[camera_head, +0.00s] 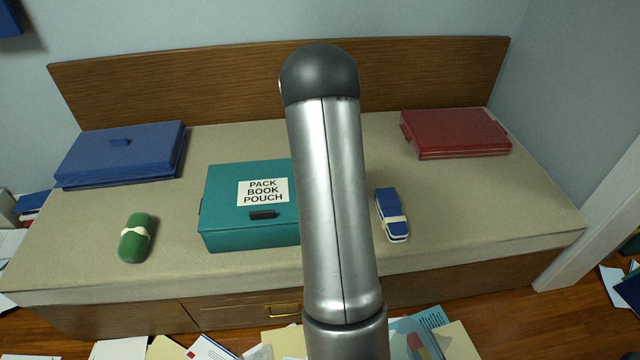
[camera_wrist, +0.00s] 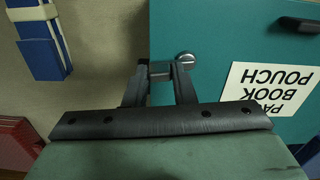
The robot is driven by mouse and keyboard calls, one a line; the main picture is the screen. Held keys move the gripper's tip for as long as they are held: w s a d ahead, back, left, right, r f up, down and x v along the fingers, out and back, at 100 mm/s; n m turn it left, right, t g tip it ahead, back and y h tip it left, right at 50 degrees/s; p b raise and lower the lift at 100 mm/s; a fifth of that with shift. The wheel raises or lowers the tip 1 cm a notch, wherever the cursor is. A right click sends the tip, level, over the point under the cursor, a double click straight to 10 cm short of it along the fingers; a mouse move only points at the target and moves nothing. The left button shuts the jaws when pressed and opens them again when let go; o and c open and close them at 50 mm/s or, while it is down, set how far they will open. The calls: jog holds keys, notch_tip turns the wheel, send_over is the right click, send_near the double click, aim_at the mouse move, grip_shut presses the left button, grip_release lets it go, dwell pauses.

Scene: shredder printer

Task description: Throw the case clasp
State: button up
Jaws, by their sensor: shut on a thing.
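The teal case (camera_head: 225,230) lies closed on the bench in the head view, with a "PACK BOOK POUCH" label (camera_head: 263,191) and a dark handle (camera_head: 263,215). My arm covers its right part. In the wrist view the case (camera_wrist: 215,40) appears upside down. My gripper (camera_wrist: 161,70) is at the case's edge there, its two dark fingers shut on a small grey metal piece, apparently the clasp (camera_wrist: 160,68). A round metal knob (camera_wrist: 186,57) sits beside it on the case. The fingers hide much of the clasp, so its exact position is unclear. The head view does not show my gripper.
A blue pouch with a cream band (camera_head: 391,214) lies right of the case. A green roll (camera_head: 136,238) lies to the left. A blue case (camera_head: 120,155) and a red case (camera_head: 457,132) lie farther back. Papers litter the floor in front of the bench.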

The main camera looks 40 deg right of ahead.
jog(key=shift+s+a+m, duration=0.1)
jog(key=shift+m, duration=0.5)
jog(key=o, duration=1)
notch_tip(320, 180, up, 18)
jog(key=shift+s+f+p, duration=0.1)
jog(key=shift+f+p, duration=0.15)
jog(key=shift+p, duration=0.7)
jog(key=shift+a, duration=0.1)
